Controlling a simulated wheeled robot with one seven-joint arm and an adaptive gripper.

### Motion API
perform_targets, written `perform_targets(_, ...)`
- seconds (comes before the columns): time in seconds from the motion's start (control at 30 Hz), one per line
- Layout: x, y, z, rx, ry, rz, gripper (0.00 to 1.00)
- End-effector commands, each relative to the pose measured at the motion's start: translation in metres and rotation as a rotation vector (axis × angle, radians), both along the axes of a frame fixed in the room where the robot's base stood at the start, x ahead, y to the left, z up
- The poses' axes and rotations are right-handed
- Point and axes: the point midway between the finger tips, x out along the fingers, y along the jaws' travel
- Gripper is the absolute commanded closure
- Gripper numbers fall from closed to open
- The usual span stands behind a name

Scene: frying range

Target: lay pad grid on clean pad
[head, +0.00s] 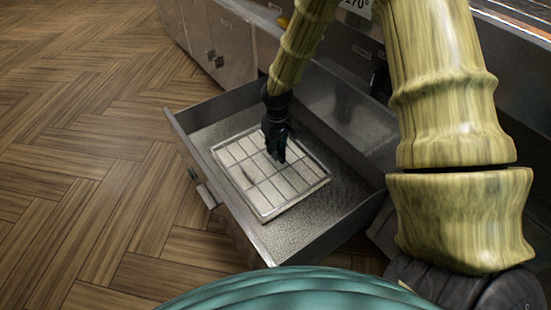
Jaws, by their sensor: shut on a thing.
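The pad grid (284,187), a thin metal wire grid, lies over a whitish rectangular pad (249,191) inside an open drawer. The two overlap closely in the head view, and I cannot tell whether the grid touches the pad all over. My gripper (276,155) is black, points down into the drawer and is shut on the grid near its far middle part. The fingertips hide the spot where they hold it.
The open metal drawer (185,146) has raised walls around the pad and a textured floor. Grey cabinet fronts (217,45) stand behind it. The herringbone wood floor (85,150) at left is clear.

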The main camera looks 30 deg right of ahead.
Motion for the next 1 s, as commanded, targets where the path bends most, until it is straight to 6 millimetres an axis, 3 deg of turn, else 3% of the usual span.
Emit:
perform_targets(0.27, 0.000, 0.000, -0.032, 0.001, 0.000, 0.001, 1.00)
perform_targets(0.5, 0.000, 0.001, -0.035, 0.001, 0.000, 0.001, 1.00)
perform_targets(0.53, 0.000, 0.001, -0.036, 0.001, 0.001, 0.001, 0.82)
perform_targets(0.63, 0.000, 0.000, -0.036, 0.001, 0.001, 0.001, 0.64)
perform_targets(1.0, 0.000, 0.000, -0.032, 0.000, 0.000, 0.000, 0.63)
